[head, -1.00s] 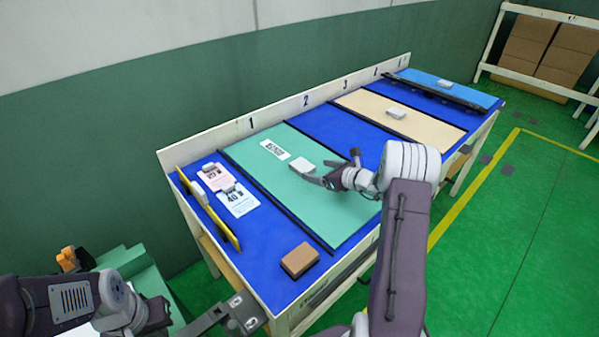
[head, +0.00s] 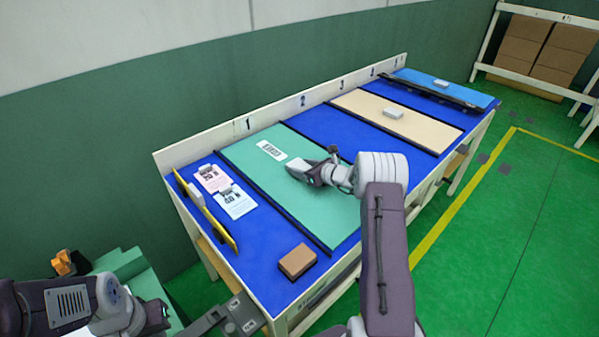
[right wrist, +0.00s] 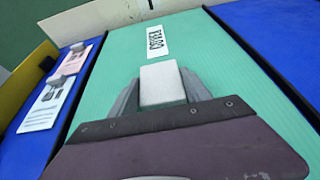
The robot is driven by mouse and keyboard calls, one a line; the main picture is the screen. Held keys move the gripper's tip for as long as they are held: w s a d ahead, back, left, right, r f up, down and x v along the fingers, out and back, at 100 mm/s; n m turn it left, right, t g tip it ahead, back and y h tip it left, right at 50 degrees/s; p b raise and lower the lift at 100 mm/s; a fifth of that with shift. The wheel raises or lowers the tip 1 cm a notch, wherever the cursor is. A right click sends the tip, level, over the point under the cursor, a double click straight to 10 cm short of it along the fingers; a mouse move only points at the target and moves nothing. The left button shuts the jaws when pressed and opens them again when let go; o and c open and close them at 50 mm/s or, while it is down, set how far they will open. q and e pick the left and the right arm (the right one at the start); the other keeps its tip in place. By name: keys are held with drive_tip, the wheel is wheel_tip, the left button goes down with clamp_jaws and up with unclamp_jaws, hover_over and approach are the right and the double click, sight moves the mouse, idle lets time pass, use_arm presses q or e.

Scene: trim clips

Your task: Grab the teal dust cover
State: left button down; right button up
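The teal dust cover (head: 330,212) is a flat panel lying in bay 1 of the blue table, with a white printed label and a white block-shaped handle. It also shows in the right wrist view (right wrist: 235,75). My right gripper (head: 297,167) is at the handle. In the right wrist view the white handle (right wrist: 162,83) sits between its two grey fingers, with no gap visible on either side, so it looks shut on the handle. The cover lies flat. My left arm is at the lower left of the head view; its fingertips cannot be made out clearly.
Two cards (head: 234,202) and a yellow panel (head: 215,215) are left of the cover. A brown block (head: 297,261) lies near the front. A beige cover (head: 425,128) and a blue cover (head: 465,92) lie farther right. Dark strips divide the bays.

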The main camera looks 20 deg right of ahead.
sight(302, 167)
clamp_jaws()
drive_tip(key=shift+r, duration=0.2)
use_arm(q)
drive_tip(key=shift+r+p, duration=0.4)
use_arm(e)
wheel_tip(302, 167, up, 4)
drive_tip(key=shift+f, duration=0.1)
use_arm(q)
drive_tip(key=shift+r+p, duration=0.55)
drive_tip(key=shift+r, duration=0.05)
use_arm(e)
drive_tip(key=s+d+r, duration=0.6)
drive_tip(key=s, duration=0.4)
drive_tip(key=shift+d+r, duration=0.3)
drive_tip(key=shift+r, duration=0.1)
